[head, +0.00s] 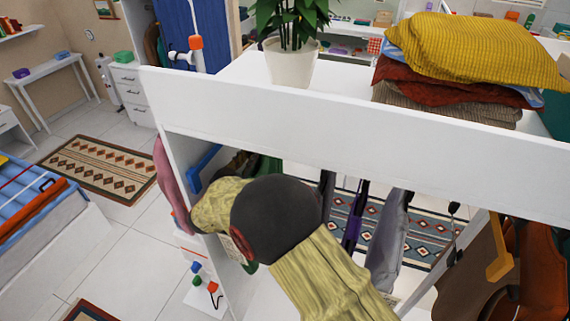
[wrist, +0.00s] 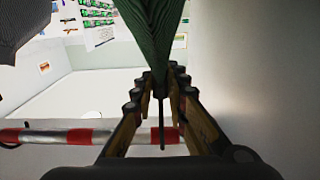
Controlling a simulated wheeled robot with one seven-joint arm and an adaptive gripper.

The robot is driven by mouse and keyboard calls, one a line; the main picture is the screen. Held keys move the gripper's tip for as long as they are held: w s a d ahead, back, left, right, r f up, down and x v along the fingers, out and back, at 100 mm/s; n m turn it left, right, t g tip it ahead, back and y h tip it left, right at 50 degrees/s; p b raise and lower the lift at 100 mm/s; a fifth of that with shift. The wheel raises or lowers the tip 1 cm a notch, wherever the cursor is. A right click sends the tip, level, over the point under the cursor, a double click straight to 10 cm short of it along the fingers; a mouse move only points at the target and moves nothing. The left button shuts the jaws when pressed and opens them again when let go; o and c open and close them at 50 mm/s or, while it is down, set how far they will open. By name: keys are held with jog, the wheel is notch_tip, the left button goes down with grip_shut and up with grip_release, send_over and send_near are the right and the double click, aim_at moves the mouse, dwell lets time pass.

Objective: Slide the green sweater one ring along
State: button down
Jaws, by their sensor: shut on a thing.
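The green sweater (wrist: 155,35) fills the upper middle of the wrist view, its ribbed cloth narrowing to a point between my fingers. My gripper (wrist: 160,85) is shut on it. A thin dark strip (wrist: 162,125) shows between the fingers below the cloth; it may be part of a hanger. The rail with red and white bands (wrist: 60,135) crosses the lower left, partly hidden by my gripper. In the head view a bit of green cloth (head: 268,167) shows behind my arm at the wardrobe's left end. My gripper is hidden there by my arm.
A grey garment (wrist: 22,30) hangs at the upper left of the wrist view. A pale wall (wrist: 260,80) stands close on the right. In the head view, grey (head: 388,240) and brown (head: 475,265) garments hang to the right. A potted plant (head: 290,62) and folded clothes (head: 470,50) sit on top.

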jog(key=c, duration=1.7)
grip_release()
jog(key=shift+a, duration=0.15)
jog(key=shift+f, duration=0.1)
